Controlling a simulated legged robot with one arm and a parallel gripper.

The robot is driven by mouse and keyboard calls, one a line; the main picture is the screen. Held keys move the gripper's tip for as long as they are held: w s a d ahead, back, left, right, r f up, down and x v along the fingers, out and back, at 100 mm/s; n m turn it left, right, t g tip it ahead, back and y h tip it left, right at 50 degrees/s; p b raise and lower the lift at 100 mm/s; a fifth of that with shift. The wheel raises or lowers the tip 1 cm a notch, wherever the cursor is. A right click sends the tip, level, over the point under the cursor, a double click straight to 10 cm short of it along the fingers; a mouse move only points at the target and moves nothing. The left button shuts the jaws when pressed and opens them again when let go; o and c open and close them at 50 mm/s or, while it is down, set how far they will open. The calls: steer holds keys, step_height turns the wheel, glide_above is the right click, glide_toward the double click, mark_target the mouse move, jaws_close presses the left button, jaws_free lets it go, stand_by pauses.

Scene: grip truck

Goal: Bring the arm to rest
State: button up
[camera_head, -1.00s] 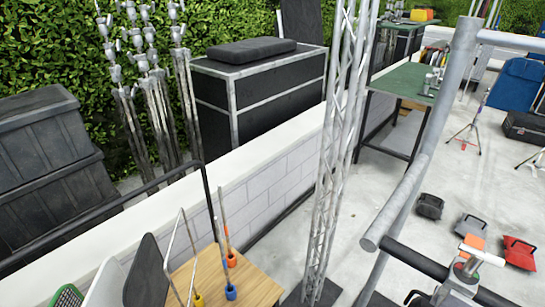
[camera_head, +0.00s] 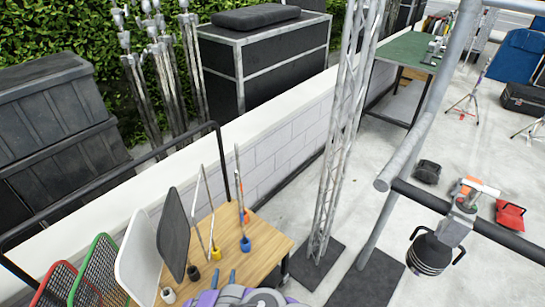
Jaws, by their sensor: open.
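I cannot make out my gripper in the body camera view. A rounded purple and grey shape (camera_head: 245,297) is cut off by the bottom edge. Two short blue-grey prongs (camera_head: 224,277) stand just beyond it, over the wooden table. I cannot tell whether these are parts of my arm or separate things.
A wooden table (camera_head: 265,252) holds upright rods in coloured bases. Framed panels (camera_head: 135,255) stand at its left. A lattice truss (camera_head: 340,140) and a thick pipe frame (camera_head: 415,135) rise ahead. A low white wall (camera_head: 285,115) runs behind.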

steer(key=w+d+r+m+g+h, duration=0.1)
steer(key=w+d+r+m+h, duration=0.4)
steer(key=d+r, duration=0.35)
steer(key=w+d+r+m+g+h, duration=0.1)
steer(key=w+d+r+m+h, duration=0.2)
steer(key=w+d+r+h, duration=0.45)
steer(key=s+d+r+m+g+h, duration=0.35)
steer(key=d+r+m+g, duration=0.25)
steer(key=d+r, duration=0.35)
steer(key=s+d+r+m+g+h, duration=0.2)
steer(key=s+d+r+m+g, duration=0.3)
steer(key=d+r, duration=0.45)
steer(key=s+d+r+m+g+y, duration=0.3)
steer(key=s+d+m+g+y, duration=0.15)
steer(key=s, duration=0.45)
steer(key=s+d+r+m+g+y, duration=0.3)
steer(key=s+d+m+g, duration=0.25)
steer(key=s, duration=0.35)
steer(key=s+a+m+t+y, duration=0.2)
steer(key=s+a+m+y, duration=0.4)
steer(key=s+a+y, duration=0.5)
steer(key=shift+s+a+r+m, duration=0.25)
steer(key=shift+s+a, duration=1.15)
steer(key=shift+s, duration=1)
